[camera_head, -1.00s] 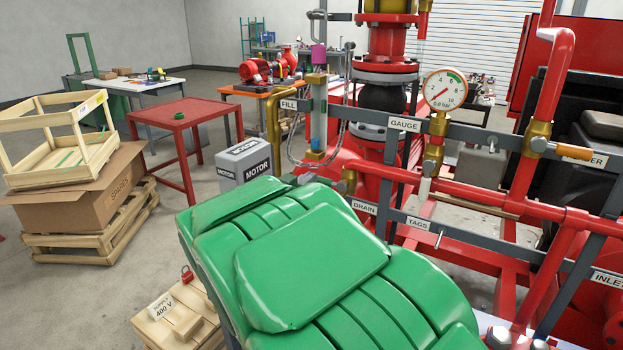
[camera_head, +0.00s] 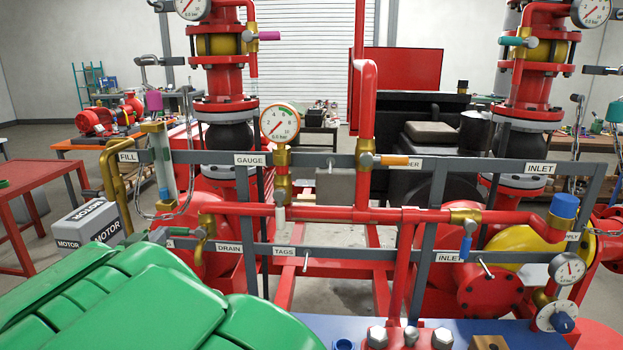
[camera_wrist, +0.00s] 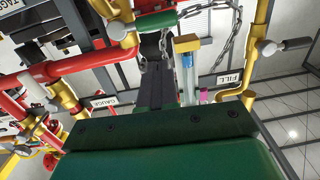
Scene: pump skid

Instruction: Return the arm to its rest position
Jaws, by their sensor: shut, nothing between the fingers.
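In the wrist view my gripper (camera_wrist: 154,72) shows its two dark fingers side by side, shut and with nothing between them. The green body of my gripper fills the lower part of that view. The fingers point towards the pipework, with a sight tube (camera_wrist: 189,70) just to their right and a green valve handle (camera_wrist: 155,22) above them. I cannot tell the distance between the fingertips and these parts. In the head view neither my gripper nor my arm can be made out, so the arm's overall posture is hidden.
A grey rail frame with labels, red pipes and a pressure gauge (camera_head: 280,123) crosses the head view. A large green ribbed housing (camera_head: 150,310) fills the lower left. A grey MOTOR box (camera_head: 92,222) and red table (camera_head: 38,175) stand left. Some floor shows between the pipes.

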